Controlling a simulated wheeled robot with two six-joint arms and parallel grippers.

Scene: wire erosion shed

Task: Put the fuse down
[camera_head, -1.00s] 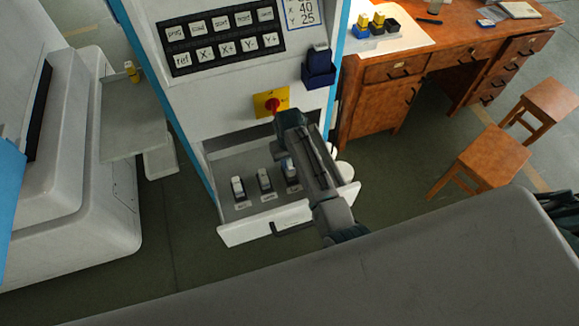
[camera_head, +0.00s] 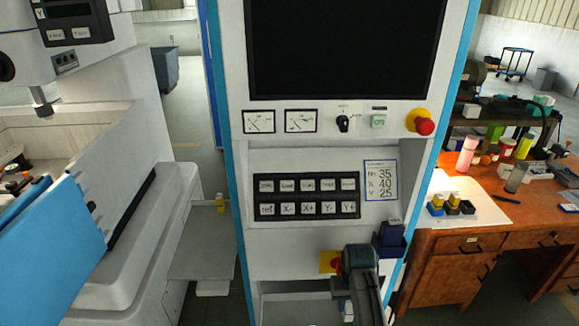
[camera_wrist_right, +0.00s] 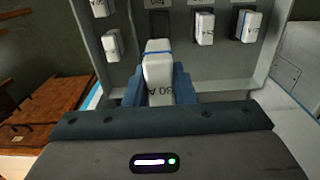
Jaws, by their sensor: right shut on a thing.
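The fuse (camera_wrist_right: 158,68), a white block with a blue stripe and a partly hidden black marking, is between the two blue-grey fingers of my right gripper (camera_wrist_right: 157,85) in the right wrist view. The gripper is shut on it. Behind the fuse is a dark slot (camera_wrist_right: 160,22) in the grey drawer floor (camera_wrist_right: 182,60); I cannot tell whether the fuse touches the floor. In the head view my right arm covers most of the drawer, and only a little of the white fuse shows at the bottom edge. My left gripper is not in view.
Several other white fuses stand around it, such as one at right (camera_wrist_right: 204,27) and one at left (camera_wrist_right: 112,45). In the head view, the cabinet has a keypad (camera_head: 307,196), a yellow-red switch (camera_head: 330,262) and a dark blue box (camera_head: 388,240). A wooden desk (camera_head: 440,275) stands at right.

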